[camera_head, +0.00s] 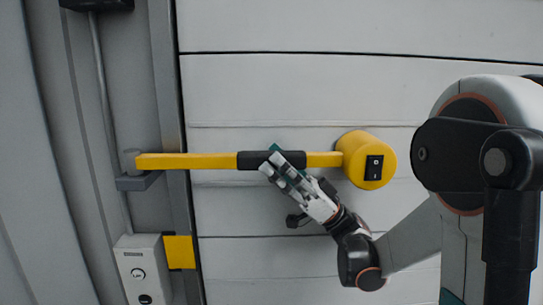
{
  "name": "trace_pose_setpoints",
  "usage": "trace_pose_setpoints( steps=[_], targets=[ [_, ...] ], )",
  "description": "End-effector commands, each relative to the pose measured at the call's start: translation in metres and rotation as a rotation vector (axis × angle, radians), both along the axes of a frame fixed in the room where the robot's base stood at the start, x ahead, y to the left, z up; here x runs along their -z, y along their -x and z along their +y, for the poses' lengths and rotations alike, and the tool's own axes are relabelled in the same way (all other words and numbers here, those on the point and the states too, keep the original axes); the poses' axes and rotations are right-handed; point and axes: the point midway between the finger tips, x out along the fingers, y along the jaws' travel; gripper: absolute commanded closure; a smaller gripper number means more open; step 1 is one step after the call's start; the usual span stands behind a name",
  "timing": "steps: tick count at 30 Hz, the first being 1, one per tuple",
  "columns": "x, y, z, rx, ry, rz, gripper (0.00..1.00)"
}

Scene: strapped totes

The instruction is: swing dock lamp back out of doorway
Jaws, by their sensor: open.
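The dock lamp (367,160) has a yellow round head with a black switch plate. It sits at the right end of a yellow horizontal arm (195,161). The arm reaches left to a grey hinge bracket (137,172) on the wall and lies across the pale panelled door. A black grip sleeve (252,160) wraps the arm's middle. My gripper (273,162) is open at the right part of the sleeve, with its fingers overlapping it. I cannot tell whether they touch it. The lamp's front face is not visible.
A grey control box (142,268) with knobs is mounted below the hinge, beside a yellow plate (180,252). A conduit (105,110) runs up the wall to a black fixture (97,4). The wall left of the hinge is mostly clear.

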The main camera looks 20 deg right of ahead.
Motion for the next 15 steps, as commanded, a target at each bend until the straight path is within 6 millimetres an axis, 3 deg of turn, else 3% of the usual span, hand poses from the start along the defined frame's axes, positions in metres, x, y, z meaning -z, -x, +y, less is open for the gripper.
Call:
trace_pose_setpoints(
  steps=[14, 15],
  targets=[
    [-0.0107, -0.0034, 0.0104, 0.0, 0.0, 0.0, 0.53],
    [-0.0107, -0.0034, 0.0104, 0.0, 0.0, 0.0, 0.58]
  ],
)
